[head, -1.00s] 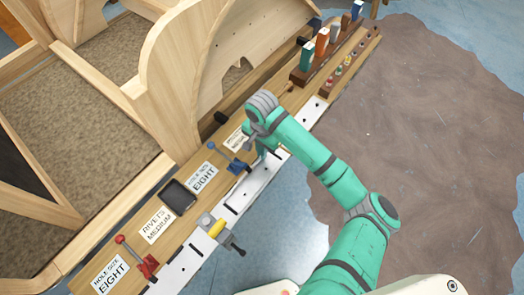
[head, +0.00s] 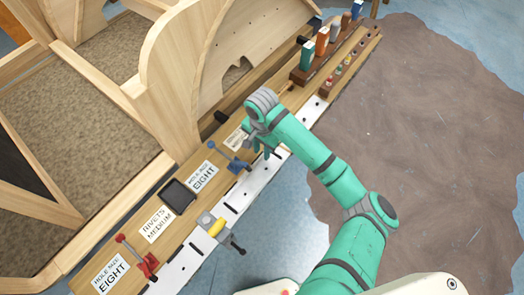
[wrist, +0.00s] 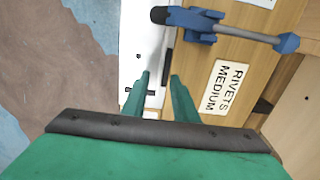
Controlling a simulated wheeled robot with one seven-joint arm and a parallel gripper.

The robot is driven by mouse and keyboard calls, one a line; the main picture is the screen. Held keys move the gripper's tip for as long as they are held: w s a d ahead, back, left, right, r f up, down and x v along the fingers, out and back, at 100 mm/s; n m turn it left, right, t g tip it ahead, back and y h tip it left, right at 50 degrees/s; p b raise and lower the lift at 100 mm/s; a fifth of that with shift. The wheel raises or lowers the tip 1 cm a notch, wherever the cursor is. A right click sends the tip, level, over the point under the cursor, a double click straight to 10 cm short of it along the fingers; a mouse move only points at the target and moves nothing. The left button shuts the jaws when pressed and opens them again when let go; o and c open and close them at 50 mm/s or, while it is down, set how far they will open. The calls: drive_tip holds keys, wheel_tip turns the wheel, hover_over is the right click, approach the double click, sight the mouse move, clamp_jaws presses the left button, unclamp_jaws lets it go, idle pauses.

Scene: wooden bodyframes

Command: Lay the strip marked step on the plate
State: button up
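The white metal plate (head: 188,262) with dark slots runs along the front edge of the wooden bench; it also shows in the wrist view (wrist: 140,35). I cannot read the word step on anything in view, so I cannot tell which strip it is. My gripper (head: 264,150) is over the bench's front edge, by the plate. In the wrist view my gripper (wrist: 159,77) has its two green fingers apart, with nothing seen between them except the plate and a dark slot beneath. The fingers hide a bit of the plate.
A blue lever tool (head: 228,160) stands beside my gripper. A yellow-handled clamp (head: 215,228) sits on the plate, with a red lever tool (head: 140,258) further left. Racks of coloured pieces (head: 322,50) stand at the far end. Wooden frames rise behind the bench.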

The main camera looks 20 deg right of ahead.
wheel_tip(320, 180, up, 10)
idle(0.4)
drive_tip(key=shift+w+f, duration=0.1)
